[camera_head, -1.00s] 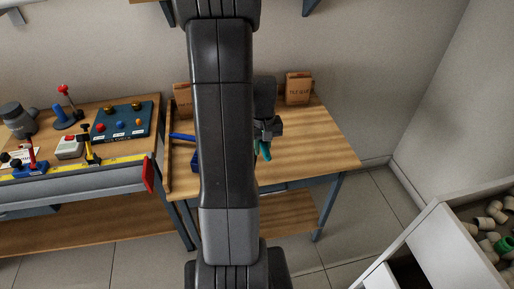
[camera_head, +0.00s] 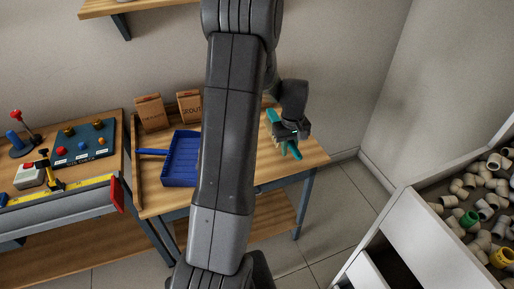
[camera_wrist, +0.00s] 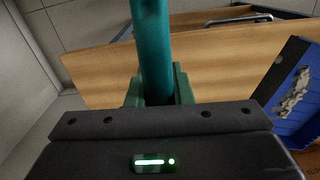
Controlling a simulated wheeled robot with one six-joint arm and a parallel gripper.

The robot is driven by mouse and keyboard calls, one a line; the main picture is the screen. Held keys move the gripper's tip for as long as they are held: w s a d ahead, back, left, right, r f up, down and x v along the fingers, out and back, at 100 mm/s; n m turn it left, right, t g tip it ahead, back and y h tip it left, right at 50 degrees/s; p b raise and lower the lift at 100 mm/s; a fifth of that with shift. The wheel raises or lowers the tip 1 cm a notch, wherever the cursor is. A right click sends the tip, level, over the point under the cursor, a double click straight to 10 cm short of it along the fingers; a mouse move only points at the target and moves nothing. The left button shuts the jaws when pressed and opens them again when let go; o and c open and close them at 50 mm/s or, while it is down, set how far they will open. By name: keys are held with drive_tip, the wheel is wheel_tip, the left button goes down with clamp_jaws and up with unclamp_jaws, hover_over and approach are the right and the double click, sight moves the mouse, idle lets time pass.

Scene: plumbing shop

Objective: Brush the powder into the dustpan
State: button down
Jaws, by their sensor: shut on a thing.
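My gripper (camera_head: 291,132) is above the right part of the wooden table and is shut on a teal brush (camera_head: 292,149). In the wrist view the brush's round teal handle (camera_wrist: 151,50) stands between the fingers; its bristles are hidden. The blue dustpan (camera_head: 180,160) lies on the table to the left, partly hidden by my arm, with its handle pointing left. In the wrist view the dustpan (camera_wrist: 300,125) shows at the right edge. A grey-white patch of powder (camera_wrist: 296,90) shows on its blue surface. I see no powder on the bare wood in view.
Two brown paper bags (camera_head: 150,112) stand at the table's back. A bench with a blue fixture board (camera_head: 84,143) and a yellow ruler (camera_head: 75,189) adjoins on the left. A white cabinet with pipe fittings (camera_head: 470,220) is at right. The table's right end (camera_head: 310,158) is clear.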

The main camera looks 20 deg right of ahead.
drive_tip(key=s+d, duration=0.4)
drive_tip(key=d, duration=0.4)
wheel_tip(320, 180, down, 9)
drive_tip(key=a+b, duration=0.1)
drive_tip(key=b, duration=0.4)
drive_tip(key=w+a, duration=0.2)
drive_tip(key=a, duration=0.9)
drive_tip(key=w+a+r, duration=0.1)
drive_tip(key=w+a, duration=0.2)
drive_tip(key=a, duration=0.9)
drive_tip(key=w+a, duration=0.3)
drive_tip(key=a, duration=0.9)
drive_tip(key=shift+w+a+r, duration=0.1)
drive_tip(key=shift+w+r, duration=0.05)
drive_tip(key=shift+w, duration=0.1)
wheel_tip(320, 180, up, 5)
drive_tip(key=p, duration=0.4)
drive_tip(key=shift+r, duration=0.15)
drive_tip(key=s+d+r+p, duration=0.1)
drive_tip(key=d+r+p, duration=0.1)
drive_tip(key=d, duration=0.3)
drive_tip(key=shift+s+d+r, duration=0.4)
drive_tip(key=shift+r, duration=0.4)
